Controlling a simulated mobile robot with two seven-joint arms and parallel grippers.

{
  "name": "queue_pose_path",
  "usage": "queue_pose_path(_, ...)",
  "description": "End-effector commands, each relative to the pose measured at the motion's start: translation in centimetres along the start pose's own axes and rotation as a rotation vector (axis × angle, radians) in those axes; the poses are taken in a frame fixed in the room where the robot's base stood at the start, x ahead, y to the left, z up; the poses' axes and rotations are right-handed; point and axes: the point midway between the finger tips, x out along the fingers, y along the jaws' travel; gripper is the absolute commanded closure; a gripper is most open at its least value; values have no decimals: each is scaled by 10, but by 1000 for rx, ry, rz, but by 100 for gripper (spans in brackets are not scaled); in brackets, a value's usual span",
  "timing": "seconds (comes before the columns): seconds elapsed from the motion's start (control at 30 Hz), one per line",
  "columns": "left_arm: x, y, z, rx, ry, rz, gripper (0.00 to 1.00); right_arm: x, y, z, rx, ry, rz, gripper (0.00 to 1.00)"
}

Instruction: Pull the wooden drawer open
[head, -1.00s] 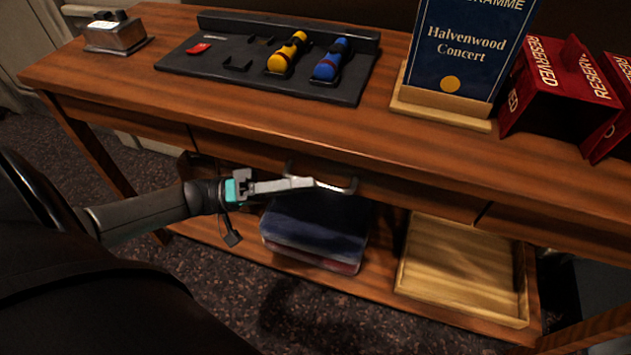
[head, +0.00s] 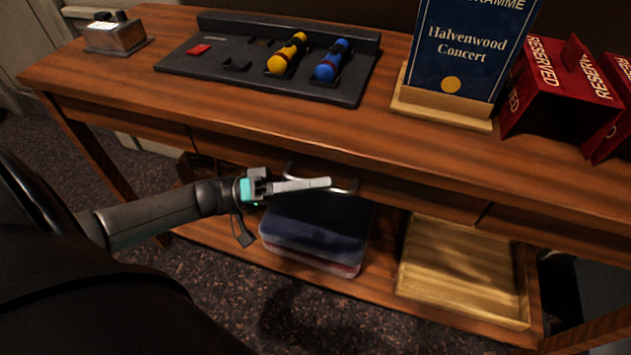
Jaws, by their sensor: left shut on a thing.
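The wooden drawer (head: 415,196) is the middle front panel under the tabletop in the head view. It looks closed or nearly so. Its metal bar handle (head: 347,191) shows at both ends, with the middle hidden behind my gripper. My left gripper (head: 322,184) reaches in from the left, its fingers lying along the handle and shut on it. My right gripper is not in view.
The wooden desk (head: 180,95) carries a black holder tray (head: 215,68) with yellow and blue microphones, a programme sign (head: 455,55) and red reserved signs (head: 560,90). Folded cloths (head: 315,235) and a wooden tray (head: 460,270) lie on the lower shelf.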

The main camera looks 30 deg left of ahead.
Motion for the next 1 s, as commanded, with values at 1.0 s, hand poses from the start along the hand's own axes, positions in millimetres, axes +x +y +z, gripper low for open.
queue_pose_path(1.0,0,0,0,0,0,0,100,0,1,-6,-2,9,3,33)
